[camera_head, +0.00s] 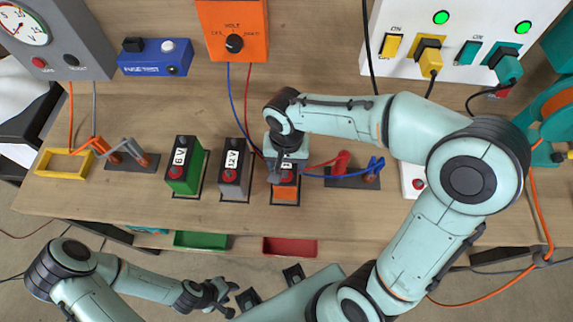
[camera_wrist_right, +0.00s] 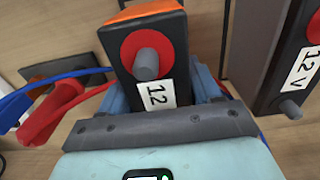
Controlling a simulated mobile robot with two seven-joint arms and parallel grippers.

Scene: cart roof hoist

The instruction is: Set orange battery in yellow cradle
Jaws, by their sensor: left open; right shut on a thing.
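The orange battery (camera_head: 286,191) stands on the bench in the row of batteries, partly hidden under my right gripper (camera_head: 284,172). In the right wrist view the orange battery (camera_wrist_right: 150,55) sits between the jaws, with a red ring, a grey terminal and a label reading 12. My right gripper is shut on it. The yellow cradle (camera_head: 41,164) is an empty yellow frame at the far left of the bench. My left gripper (camera_head: 218,297) is open and empty, low in front of the bench.
A green 6 V battery (camera_head: 183,165) and a grey 12 V battery (camera_head: 235,168) stand between the orange battery and the cradle. Grey and orange clips (camera_head: 126,152) sit right beside the cradle. Red and blue clips (camera_head: 352,169) lie right of the orange battery.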

